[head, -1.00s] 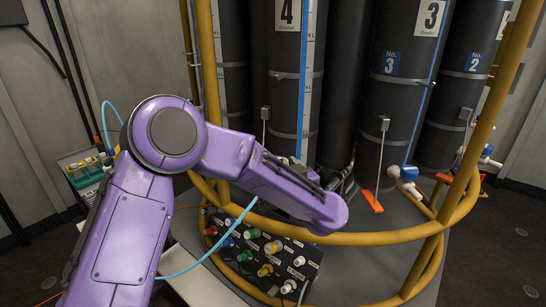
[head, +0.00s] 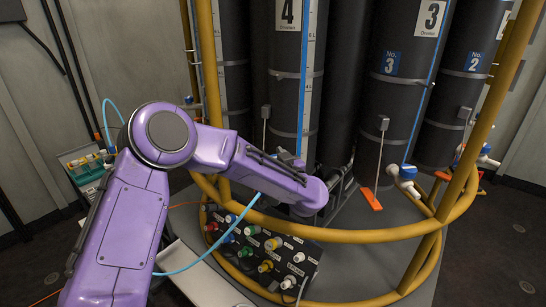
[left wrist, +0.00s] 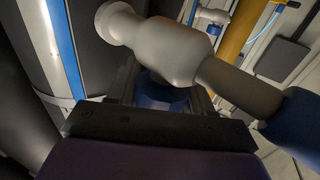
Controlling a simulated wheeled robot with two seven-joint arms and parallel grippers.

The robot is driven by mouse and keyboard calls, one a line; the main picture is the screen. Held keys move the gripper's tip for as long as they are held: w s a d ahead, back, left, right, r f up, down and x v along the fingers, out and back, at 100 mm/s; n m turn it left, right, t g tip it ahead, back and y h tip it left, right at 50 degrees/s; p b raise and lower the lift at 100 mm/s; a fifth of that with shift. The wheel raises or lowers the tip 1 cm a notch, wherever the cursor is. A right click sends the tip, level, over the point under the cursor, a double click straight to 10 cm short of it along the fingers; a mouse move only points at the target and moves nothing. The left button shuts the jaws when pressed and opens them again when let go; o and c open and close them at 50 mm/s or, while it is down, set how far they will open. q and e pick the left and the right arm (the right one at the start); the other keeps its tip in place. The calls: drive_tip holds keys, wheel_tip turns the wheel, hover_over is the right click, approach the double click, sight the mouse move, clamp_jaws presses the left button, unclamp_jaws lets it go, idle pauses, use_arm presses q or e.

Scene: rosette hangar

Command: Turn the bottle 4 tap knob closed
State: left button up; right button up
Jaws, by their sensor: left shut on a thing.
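Bottle 4 (head: 286,85) is the tall black cylinder with a "4" label in the head view. Its tap is hidden there behind my left arm. In the left wrist view, the pale tap body (left wrist: 165,50) crosses the top, and the blue tap knob (left wrist: 165,96) sits just below it. My left gripper (left wrist: 163,90) has its dark fingers on either side of the blue knob and is shut on it. The fingers do not show in the head view. The right gripper is in neither view.
A yellow rail (head: 370,237) curves around the bottles in front. Bottle 3 (head: 400,100) stands to the right, with its own blue-knobbed tap (head: 407,173). A black panel of coloured knobs (head: 262,255) lies below my left arm.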

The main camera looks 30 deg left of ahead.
use_arm(q)
drive_tip(key=shift+w+d+r+m+t+h+p, duration=0.1)
drive_tip(key=shift+r+m+t+h+p, duration=0.1)
drive_tip(key=shift+m+t+h+p, duration=1.15)
drive_tip(key=shift+w+d+f+m+t+h, duration=0.1)
drive_tip(key=shift+w+d+m+t+h, duration=0.05)
drive_tip(key=shift+m+t+h, duration=0.9)
drive_tip(key=shift+m+t+h+p, duration=0.4)
drive_tip(key=shift+t+h, duration=0.2)
drive_tip(key=shift+h, duration=0.1)
drive_tip(key=shift+d+h, duration=0.1)
drive_tip(key=shift+h, duration=0.2)
drive_tip(key=shift+w, duration=0.1)
drive_tip(key=o, duration=1)
drive_tip(key=shift+c, duration=0.2)
